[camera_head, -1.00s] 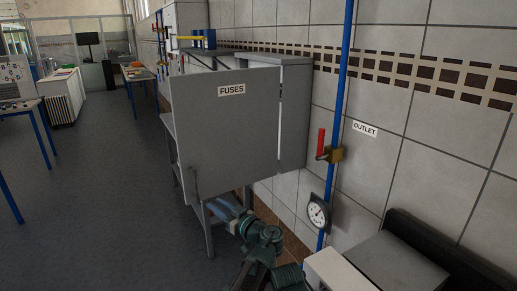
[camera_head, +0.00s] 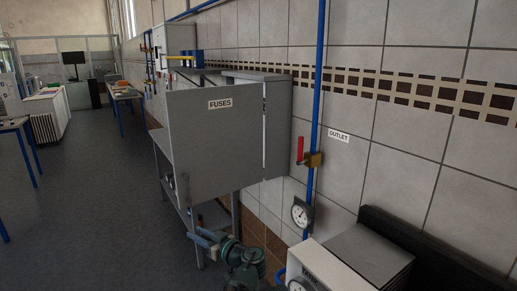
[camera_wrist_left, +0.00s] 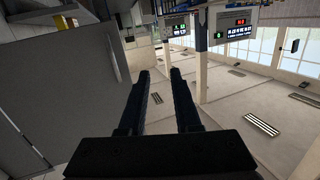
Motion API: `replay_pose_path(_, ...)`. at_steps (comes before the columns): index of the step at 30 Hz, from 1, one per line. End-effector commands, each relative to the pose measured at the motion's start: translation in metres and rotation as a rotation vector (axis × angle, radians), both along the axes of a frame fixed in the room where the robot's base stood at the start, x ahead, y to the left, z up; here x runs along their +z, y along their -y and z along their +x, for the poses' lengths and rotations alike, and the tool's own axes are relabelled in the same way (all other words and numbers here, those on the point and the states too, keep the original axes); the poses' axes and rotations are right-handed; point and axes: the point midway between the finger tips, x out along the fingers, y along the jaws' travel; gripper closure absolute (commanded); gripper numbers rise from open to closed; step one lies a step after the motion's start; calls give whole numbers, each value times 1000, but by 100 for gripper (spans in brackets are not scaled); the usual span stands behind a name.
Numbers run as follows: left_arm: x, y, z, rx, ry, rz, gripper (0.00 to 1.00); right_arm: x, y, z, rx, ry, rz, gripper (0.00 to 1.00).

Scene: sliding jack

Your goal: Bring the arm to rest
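My left gripper (camera_wrist_left: 160,76) shows in the left wrist view. In the head view a grey cabinet marked FUSES (camera_head: 218,135) stands against the tiled wall. My right gripper is not seen in either view.
Green metal bodies (camera_head: 245,256) with blue-grey parts sit below the cabinet; I cannot tell if they are mine. A blue pipe with a red-handled valve (camera_head: 301,149) and a gauge (camera_head: 301,212) runs up the wall. The floor (camera_head: 90,190) at left is clear.

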Motion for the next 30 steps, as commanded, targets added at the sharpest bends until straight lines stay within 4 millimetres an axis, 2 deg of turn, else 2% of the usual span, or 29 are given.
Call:
replay_pose_path(8,-35,-25,-22,42,-188,-63,68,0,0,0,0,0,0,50)
replay_pose_path(14,-77,-45,-50,51,-424,-152,68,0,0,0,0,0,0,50)
replay_pose_path(18,-117,-54,-82,11,-654,-257,68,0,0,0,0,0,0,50)
replay_pose_path(21,-149,-52,-112,-73,-851,-360,68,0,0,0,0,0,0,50)
replay_pose_path(24,-170,-42,-135,-182,-1000,-448,68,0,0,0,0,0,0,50)
replay_pose_path(30,-192,-19,-165,-392,-1170,-567,68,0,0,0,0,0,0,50)
